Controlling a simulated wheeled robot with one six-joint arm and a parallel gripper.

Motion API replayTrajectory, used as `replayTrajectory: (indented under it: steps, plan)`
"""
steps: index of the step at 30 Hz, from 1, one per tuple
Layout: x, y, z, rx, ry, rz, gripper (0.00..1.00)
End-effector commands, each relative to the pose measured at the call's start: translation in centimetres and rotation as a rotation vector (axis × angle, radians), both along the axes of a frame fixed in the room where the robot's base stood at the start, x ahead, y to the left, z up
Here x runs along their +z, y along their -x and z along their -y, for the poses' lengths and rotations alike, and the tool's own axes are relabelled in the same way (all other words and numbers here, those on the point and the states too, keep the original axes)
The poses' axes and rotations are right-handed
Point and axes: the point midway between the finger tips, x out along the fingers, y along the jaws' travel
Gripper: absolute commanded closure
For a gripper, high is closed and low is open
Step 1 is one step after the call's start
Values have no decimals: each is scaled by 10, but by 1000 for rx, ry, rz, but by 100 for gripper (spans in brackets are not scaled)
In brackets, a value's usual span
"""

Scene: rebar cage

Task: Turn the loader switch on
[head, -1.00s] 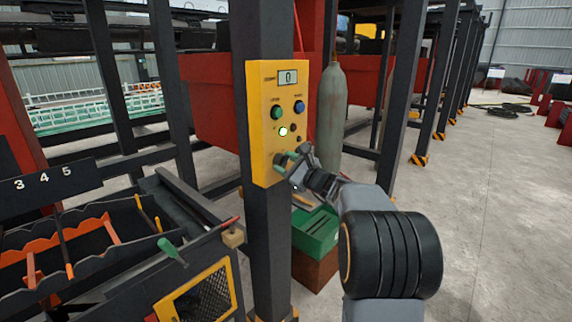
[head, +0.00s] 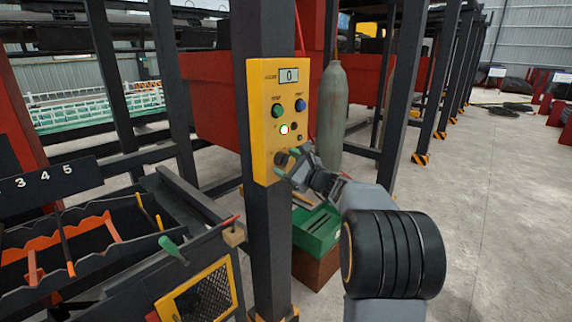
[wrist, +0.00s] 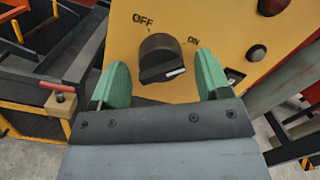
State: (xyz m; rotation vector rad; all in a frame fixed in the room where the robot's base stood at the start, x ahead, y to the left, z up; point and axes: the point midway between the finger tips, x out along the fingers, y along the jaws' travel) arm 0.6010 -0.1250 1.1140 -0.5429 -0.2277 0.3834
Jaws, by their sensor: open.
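The loader switch is a black rotary knob (wrist: 160,58) on the yellow control panel (wrist: 215,40), with OFF printed at its upper left and ON at its upper right. A white mark on the knob sits at its lower right side. My gripper (wrist: 161,70) is open, with one green fingertip on each side of the knob. Contact with the knob cannot be told. In the head view my gripper (head: 287,163) is at the lower part of the panel (head: 262,105), where the knob (head: 281,158) shows small and partly hidden.
The panel on a dark post (head: 268,220) carries a display reading 0 (head: 289,75), green (head: 277,111) and blue (head: 300,105) buttons, and a lit white lamp (head: 284,129). A grey cylinder (head: 331,105) and green box (head: 317,228) stand behind. Open floor (head: 490,200) lies right.

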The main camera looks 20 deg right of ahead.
Motion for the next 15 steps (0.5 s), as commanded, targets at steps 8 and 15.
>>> replayTrajectory:
  steps: [8, 15]
  plan:
    - [-7, 45, 21, -5, 0, -1, 30]
    - [-12, 87, 40, -4, 0, -1, 30]
